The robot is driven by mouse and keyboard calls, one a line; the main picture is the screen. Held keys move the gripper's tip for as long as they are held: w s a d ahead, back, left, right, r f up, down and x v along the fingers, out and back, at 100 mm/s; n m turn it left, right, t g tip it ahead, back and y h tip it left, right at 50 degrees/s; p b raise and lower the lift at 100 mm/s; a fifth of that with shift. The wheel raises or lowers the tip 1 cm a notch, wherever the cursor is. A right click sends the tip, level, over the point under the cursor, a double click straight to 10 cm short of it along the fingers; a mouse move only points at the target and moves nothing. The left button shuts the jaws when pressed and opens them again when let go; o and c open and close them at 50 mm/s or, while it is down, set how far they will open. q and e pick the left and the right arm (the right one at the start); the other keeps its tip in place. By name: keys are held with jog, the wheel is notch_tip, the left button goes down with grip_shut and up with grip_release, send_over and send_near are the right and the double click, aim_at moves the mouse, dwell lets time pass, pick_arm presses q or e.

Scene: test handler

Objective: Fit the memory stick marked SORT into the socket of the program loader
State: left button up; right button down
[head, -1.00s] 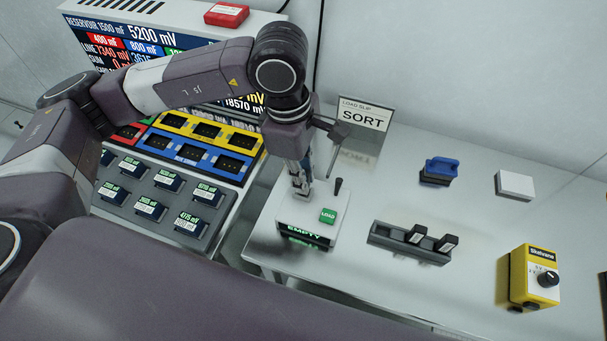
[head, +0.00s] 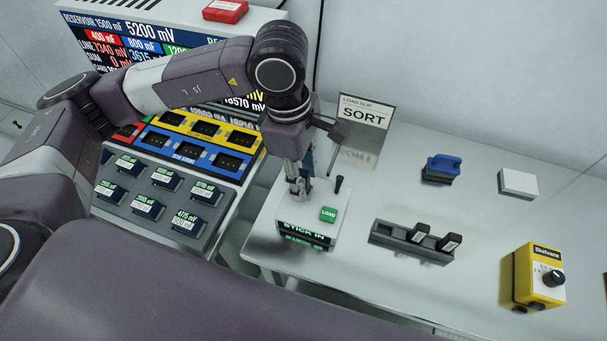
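The program loader (head: 318,226) is a white box with a green LOAD button (head: 328,214) and a small black lever (head: 339,184). Its front display reads STICK IN. My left gripper (head: 300,188) points down at the top of the loader, over the socket area. The socket and the stick there are hidden by the fingers, and I cannot tell whether the fingers are closed on it. A card behind (head: 365,112) reads LOAD SLIP, SORT. My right gripper is out of view.
A dark rack (head: 390,236) right of the loader holds two dark sticks with pale labels. Beyond are a blue-handled block (head: 442,167), a white box (head: 518,184) and a yellow Skelvane box (head: 540,276). A console with coloured slots (head: 195,150) stands left.

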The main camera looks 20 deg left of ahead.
pick_arm(q)
jog(key=shift+r, duration=0.1)
jog(key=shift+r, duration=0.3)
notch_tip(320, 180, up, 11)
jog(key=a, duration=0.1)
jog(key=shift+a, duration=0.25)
jog(key=shift+r, duration=0.15)
dwell(0.4)
